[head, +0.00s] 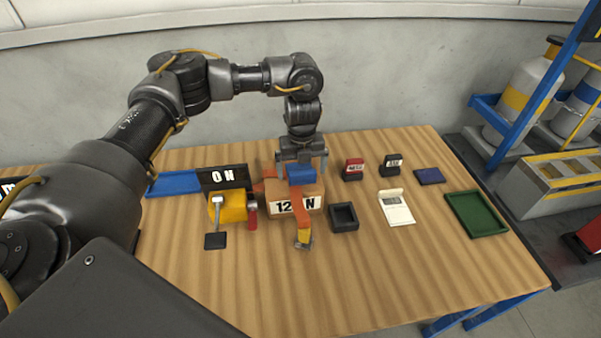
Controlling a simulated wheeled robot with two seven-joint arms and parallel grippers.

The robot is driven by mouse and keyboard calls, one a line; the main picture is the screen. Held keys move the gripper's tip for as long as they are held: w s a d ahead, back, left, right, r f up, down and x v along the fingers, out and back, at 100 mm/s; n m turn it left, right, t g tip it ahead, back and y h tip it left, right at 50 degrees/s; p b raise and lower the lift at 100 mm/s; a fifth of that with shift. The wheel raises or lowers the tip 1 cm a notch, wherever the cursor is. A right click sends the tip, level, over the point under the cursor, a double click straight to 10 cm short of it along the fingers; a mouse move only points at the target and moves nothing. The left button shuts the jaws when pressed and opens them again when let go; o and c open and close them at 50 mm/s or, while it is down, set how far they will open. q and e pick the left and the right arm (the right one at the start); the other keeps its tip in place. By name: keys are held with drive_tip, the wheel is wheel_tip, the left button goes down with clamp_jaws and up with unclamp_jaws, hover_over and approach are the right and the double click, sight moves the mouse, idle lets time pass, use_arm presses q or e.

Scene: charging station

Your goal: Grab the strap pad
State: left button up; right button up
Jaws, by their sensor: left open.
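A cardboard box (279,208) marked with a "12 N" label stands near the back middle of the table. An orange strap (297,196) runs over it and down its front, with a yellow and metal end piece (303,237) on the table. A blue pad (301,174), which looks like the strap pad, sits on top of the strap. My left gripper (302,169) points down right at the blue pad, with its fingers open around or just above it; I cannot tell whether they touch. My right gripper is out of view.
Left of the box are a black "ON" sign (223,178), a yellow block (232,208) and a red-handled tool (252,212). Right of it are a black open box (343,217), a white card stand (396,208) and a green tray (477,214). The front of the table (330,285) is clear.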

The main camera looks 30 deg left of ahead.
use_arm(q)
drive_tip(key=f, duration=0.2)
drive_tip(key=shift+w+f, duration=0.3)
drive_tip(key=shift+w, duration=0.05)
drive_tip(key=shift+s+r, duration=0.1)
drive_tip(key=shift+s, duration=0.05)
drive_tip(key=shift+c, duration=1.1)
drive_tip(key=c, duration=0.8)
drive_tip(key=shift+c, duration=0.2)
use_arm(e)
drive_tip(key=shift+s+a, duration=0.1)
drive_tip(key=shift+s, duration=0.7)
use_arm(q)
drive_tip(key=shift+r, duration=0.1)
